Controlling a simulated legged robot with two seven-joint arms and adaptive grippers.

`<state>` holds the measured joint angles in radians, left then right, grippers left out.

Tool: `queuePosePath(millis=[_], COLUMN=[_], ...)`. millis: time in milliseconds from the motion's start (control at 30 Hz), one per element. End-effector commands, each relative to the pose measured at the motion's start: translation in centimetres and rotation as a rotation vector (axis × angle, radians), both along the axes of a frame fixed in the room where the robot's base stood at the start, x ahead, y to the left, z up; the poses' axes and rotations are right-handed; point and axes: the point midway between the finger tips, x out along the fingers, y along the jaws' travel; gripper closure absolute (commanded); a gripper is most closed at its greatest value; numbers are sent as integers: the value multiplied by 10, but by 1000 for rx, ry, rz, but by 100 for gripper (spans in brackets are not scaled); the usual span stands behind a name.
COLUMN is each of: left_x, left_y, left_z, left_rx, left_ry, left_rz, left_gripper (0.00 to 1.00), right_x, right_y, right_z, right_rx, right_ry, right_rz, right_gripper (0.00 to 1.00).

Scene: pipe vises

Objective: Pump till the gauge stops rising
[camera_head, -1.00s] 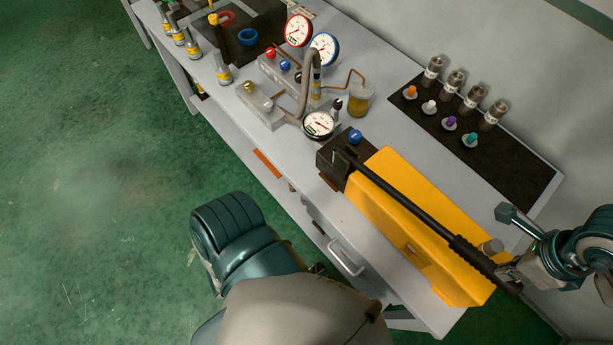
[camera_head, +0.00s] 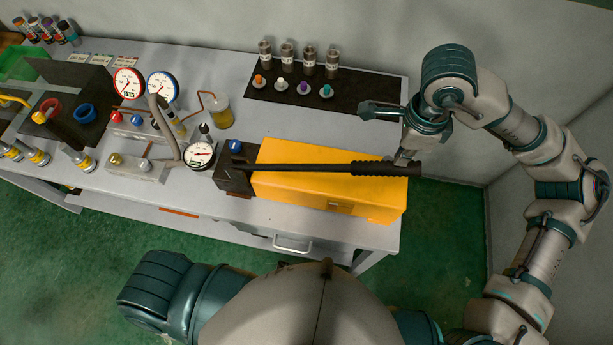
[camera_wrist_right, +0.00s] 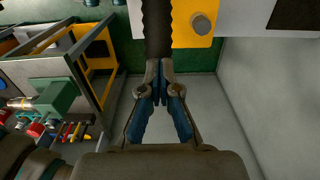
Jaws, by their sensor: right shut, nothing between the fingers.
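The hand pump (camera_head: 330,195) has a yellow body and a dark valve block with a blue knob (camera_head: 235,146). Its long black handle (camera_head: 320,169) lies low along the top of the body, its grip end past the body's right edge. A black-rimmed dial gauge (camera_head: 200,155) stands left of the block; its reading is too small to tell. My right gripper (camera_head: 403,157) is at the handle's grip end. In the right wrist view, my right gripper (camera_wrist_right: 161,97) is shut and empty, its fingertips at the end of the handle (camera_wrist_right: 158,32). My left gripper is out of view.
A red-rimmed gauge (camera_head: 128,83) and a blue-rimmed gauge (camera_head: 162,87) stand behind the manifold. An amber jar (camera_head: 220,113) is beside them. Several fittings and coloured plugs are on a dark mat (camera_head: 352,97) at the back. A wall closes the right side.

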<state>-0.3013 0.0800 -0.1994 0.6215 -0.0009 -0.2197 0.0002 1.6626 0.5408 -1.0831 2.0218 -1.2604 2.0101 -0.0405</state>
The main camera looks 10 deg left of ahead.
Motion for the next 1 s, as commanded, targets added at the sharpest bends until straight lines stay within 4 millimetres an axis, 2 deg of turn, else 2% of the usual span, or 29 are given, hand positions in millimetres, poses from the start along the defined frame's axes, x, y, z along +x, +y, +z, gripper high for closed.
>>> queuePosePath(millis=[267, 800, 1000], left_x=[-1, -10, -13], left_y=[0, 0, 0], left_z=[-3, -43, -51], left_rx=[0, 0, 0], left_ry=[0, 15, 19], left_rz=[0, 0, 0], left_gripper=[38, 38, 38], right_x=[0, 0, -1], right_y=[-1, -12, -15], right_z=[-3, -50, -60], right_rx=[0, 1, 1], right_ry=[-1, 2, 1], right_rz=[0, 0, 0], right_gripper=[100, 100, 100])
